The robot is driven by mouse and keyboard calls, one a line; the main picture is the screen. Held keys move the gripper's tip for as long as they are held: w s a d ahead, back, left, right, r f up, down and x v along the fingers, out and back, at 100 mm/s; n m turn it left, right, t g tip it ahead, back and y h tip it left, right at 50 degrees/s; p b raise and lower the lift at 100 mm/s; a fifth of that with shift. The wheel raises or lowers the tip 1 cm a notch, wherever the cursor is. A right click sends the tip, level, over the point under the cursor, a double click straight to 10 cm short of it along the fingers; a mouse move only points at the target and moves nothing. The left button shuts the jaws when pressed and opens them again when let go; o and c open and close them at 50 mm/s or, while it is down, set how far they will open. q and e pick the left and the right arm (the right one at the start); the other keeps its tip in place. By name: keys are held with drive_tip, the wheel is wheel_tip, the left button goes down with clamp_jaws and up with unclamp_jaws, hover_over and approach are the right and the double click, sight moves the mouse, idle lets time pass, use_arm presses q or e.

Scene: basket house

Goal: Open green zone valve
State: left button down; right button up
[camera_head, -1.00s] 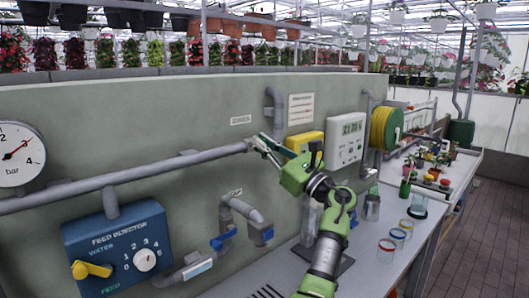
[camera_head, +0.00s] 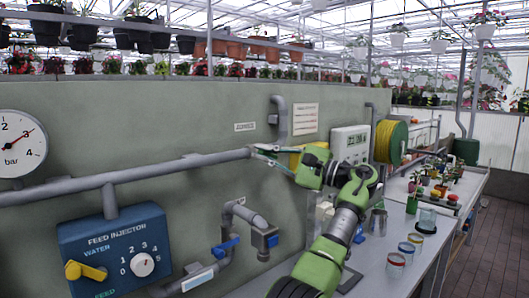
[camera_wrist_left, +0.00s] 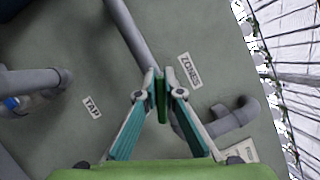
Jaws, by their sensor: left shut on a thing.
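My left gripper (camera_head: 256,152) is at the right end of the long grey pipe (camera_head: 130,175) on the green wall. In the left wrist view, its teal fingers (camera_wrist_left: 161,85) are shut on a narrow green handle (camera_wrist_left: 161,100), which is upright in that picture and lies by the grey pipe (camera_wrist_left: 135,35). In the head view the fingers and the green gripper body hide the handle. A "ZONES" label (camera_wrist_left: 190,71) is on the wall close by. My right gripper is not in view.
A blue feed injector box (camera_head: 115,250) with a yellow lever (camera_head: 85,270) is at lower left. Pipes with blue handles (camera_head: 226,246) are below the gripper. A pressure gauge (camera_head: 18,142), a white control box (camera_head: 350,145) and a yellow hose reel (camera_head: 390,140) are on the wall.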

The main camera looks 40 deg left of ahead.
use_arm(q)
drive_tip(key=n+h, duration=0.1)
drive_tip(key=n, duration=0.1)
drive_tip(key=n+p, duration=0.1)
drive_tip(key=n, duration=0.1)
drive_tip(key=shift+f+n+h, duration=0.3)
drive_tip(key=shift+f+h, duration=0.1)
drive_tip(key=shift+r, duration=0.1)
drive_tip(key=c, duration=2.2)
unclamp_jaws()
drive_tip(key=shift+o, duration=0.2)
drive_tip(key=shift+w+f, duration=0.2)
drive_tip(key=shift+w, duration=0.1)
drive_tip(key=shift+d+r, duration=0.1)
drive_tip(key=shift+d, duration=0.2)
drive_tip(key=v, duration=0.7)
drive_tip(key=shift+w+a, duration=0.1)
